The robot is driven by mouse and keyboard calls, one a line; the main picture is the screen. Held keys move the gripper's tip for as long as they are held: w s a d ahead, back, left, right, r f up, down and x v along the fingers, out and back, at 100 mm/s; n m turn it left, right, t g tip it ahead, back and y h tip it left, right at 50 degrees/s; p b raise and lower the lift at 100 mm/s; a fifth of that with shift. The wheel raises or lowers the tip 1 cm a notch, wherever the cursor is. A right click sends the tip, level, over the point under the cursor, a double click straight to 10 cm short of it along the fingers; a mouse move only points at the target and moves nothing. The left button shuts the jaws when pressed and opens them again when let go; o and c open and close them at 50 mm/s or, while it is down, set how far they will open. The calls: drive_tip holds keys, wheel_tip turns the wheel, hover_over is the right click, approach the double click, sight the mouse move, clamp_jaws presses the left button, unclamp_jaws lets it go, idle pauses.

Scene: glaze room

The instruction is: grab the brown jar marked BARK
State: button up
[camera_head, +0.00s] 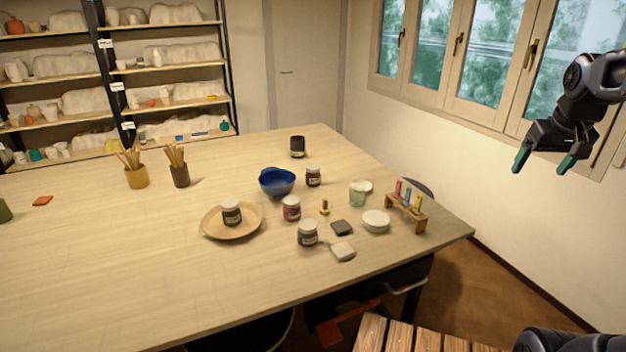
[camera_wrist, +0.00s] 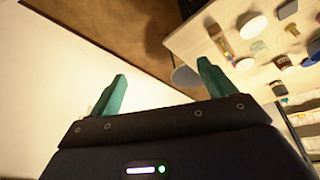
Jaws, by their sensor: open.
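Several small lidded jars with pale labels stand on the table; the lettering is too small to read. A dark brown jar (camera_head: 313,177) stands just right of the blue bowl and looks the brownest. A reddish jar (camera_head: 291,209), a greyish jar (camera_head: 307,234) and a dark green jar (camera_head: 231,213) stand nearer the front. My gripper (camera_head: 543,165) is open and empty, high at the right in front of the window wall, well away from the jars. In the wrist view its green fingers (camera_wrist: 161,76) are spread, with small jars at the upper right, too small to tell apart surely.
The blue bowl (camera_head: 277,182) is close beside the brown jar. A wooden plate (camera_head: 210,232) holds the green jar. A vial rack (camera_head: 405,211), pale green cup (camera_head: 357,195) and white dish (camera_head: 376,221) stand to the right. The table's left front is clear.

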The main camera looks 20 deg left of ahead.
drive_tip(key=w+a+r+n+g, duration=0.1)
drive_tip(key=w+a+r+n, duration=0.3)
drive_tip(key=w+a, duration=1)
drive_tip(key=w+a+f+n+g, duration=0.15)
drive_tip(key=w+a+n, duration=0.25)
drive_tip(key=w+a, duration=0.8)
drive_tip(key=n+g, duration=0.2)
drive_tip(key=n, duration=0.6)
approach(313, 175)
drive_tip(key=w, duration=0.2)
drive_tip(key=shift+w+a+t, duration=0.25)
drive_tip(key=shift+w+a, duration=0.05)
drive_tip(key=shift+a, duration=0.05)
drive_tip(key=shift+s+a+f, duration=0.1)
drive_tip(key=shift+a+f, duration=0.2)
drive_tip(key=shift+f, duration=0.2)
drive_tip(key=shift+s+f, duration=0.1)
drive_tip(key=shift+f, duration=5.1)
drive_tip(key=c, duration=1.2)
